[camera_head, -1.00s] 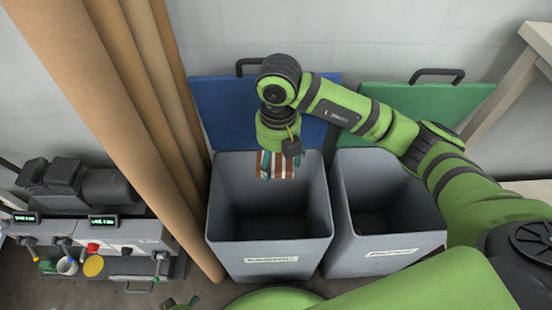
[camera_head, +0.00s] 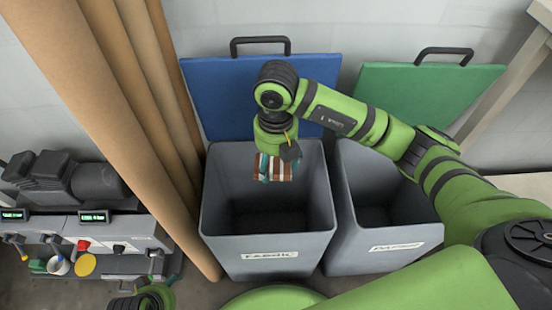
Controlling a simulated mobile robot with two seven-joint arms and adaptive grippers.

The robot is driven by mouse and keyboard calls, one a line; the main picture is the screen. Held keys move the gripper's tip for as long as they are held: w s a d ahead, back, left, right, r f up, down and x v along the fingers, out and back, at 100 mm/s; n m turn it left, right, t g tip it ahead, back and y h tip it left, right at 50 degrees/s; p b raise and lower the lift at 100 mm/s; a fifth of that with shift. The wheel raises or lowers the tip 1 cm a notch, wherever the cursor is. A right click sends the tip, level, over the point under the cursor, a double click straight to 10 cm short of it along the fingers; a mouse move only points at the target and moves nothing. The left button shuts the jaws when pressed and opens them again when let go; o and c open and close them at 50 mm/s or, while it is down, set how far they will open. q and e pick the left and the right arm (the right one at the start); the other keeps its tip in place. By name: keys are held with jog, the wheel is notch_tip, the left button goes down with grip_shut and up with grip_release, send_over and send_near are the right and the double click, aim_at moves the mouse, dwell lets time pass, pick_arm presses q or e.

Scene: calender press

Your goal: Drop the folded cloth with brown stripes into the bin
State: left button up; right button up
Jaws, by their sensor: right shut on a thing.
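The folded cloth with brown stripes (camera_head: 285,170), brown and white with some teal beside it, hangs below my right gripper (camera_head: 274,168). My right gripper is shut on the cloth and points down over the opening of the left grey bin (camera_head: 268,249), near its back wall. The bin's label appears to read "FABRIC". The bin's inside is dark and looks empty where it shows. Part of my left arm (camera_head: 150,297) shows at the bottom left edge; its fingers cannot be made out clearly.
A second grey bin (camera_head: 390,252), apparently labelled "PAPER", stands to the right. A blue lid (camera_head: 225,95) and a green lid (camera_head: 400,90) stand open behind the bins. Tall brown rolls (camera_head: 110,110) stand at the left, beside a machine with displays (camera_head: 100,235).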

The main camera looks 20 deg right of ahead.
aim_at(276, 164)
jog(key=shift+f, duration=0.1)
jog(key=o, duration=1.2)
notch_tip(276, 164, up, 12)
dwell(0.3)
